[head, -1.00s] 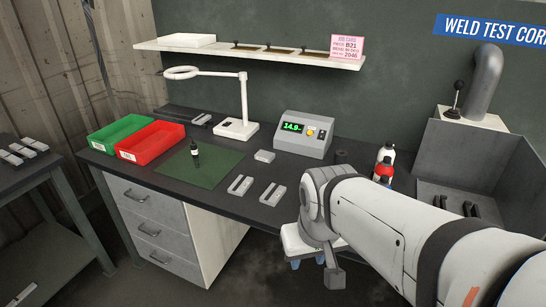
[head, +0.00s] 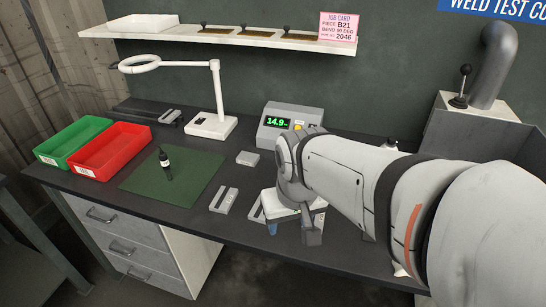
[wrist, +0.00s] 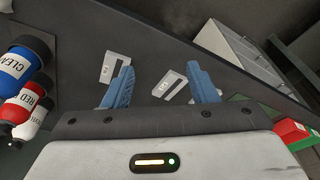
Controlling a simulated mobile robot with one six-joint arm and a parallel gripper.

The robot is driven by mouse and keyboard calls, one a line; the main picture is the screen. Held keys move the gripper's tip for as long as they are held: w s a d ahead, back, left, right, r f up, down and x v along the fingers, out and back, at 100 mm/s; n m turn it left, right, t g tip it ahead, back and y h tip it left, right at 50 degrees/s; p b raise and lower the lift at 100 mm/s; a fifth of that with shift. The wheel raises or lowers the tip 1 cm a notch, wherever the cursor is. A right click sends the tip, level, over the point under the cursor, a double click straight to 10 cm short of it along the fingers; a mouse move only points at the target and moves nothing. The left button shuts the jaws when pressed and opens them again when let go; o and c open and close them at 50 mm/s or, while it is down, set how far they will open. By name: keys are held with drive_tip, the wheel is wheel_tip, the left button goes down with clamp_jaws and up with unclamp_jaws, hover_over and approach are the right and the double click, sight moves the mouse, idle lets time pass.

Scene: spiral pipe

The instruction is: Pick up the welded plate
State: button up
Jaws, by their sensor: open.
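Two pale grey plates with dark slots lie on the dark bench, and I cannot tell which is the welded plate. The left plate (head: 223,201) is in clear view in the head view and also shows in the wrist view (wrist: 172,86). The right plate (head: 256,212) is partly hidden behind my gripper in the head view; the wrist view shows it near the left finger (wrist: 117,66). Both carry small dark marks, too small to read. My gripper (wrist: 160,82) is open and empty above the bench, its blue fingers apart.
A small grey block (head: 248,158) lies behind the plates, near the meter (head: 290,122). Bottles (wrist: 22,85) stand at the wrist view's left.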

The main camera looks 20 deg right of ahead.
drive_tip(key=o, duration=0.5)
drive_tip(key=w+d+m, duration=0.1)
drive_tip(key=w, duration=0.1)
drive_tip(key=w+d+f+m+p, duration=0.1)
drive_tip(key=w+d, duration=0.1)
drive_tip(key=w+d+g+p, duration=0.1)
drive_tip(key=w+d, duration=0.1)
drive_tip(key=shift+w+d+f+m, duration=0.1)
drive_tip(key=shift+f+m, duration=0.05)
drive_tip(key=shift+m, duration=0.25)
drive_tip(key=shift+c, duration=0.2)
drive_tip(key=shift+o, duration=0.2)
drive_tip(key=w+d+f+m, duration=0.1)
drive_tip(key=d, duration=0.1)
drive_tip(key=w+d+f+m+g+p, duration=0.1)
drive_tip(key=w+d+f, duration=0.1)
drive_tip(key=w+d+f+m+p, duration=0.1)
drive_tip(key=w+d+f, duration=0.1)
drive_tip(key=d, duration=0.1)
drive_tip(key=shift+d+f, duration=0.2)
drive_tip(key=shift+f, duration=0.15)
drive_tip(key=shift+a+f+p, duration=0.15)
drive_tip(key=shift+f, duration=1.7)
drive_tip(key=shift+a+f+p, duration=0.1)
drive_tip(key=shift+f+p, duration=0.05)
drive_tip(key=shift+f, duration=1.65)
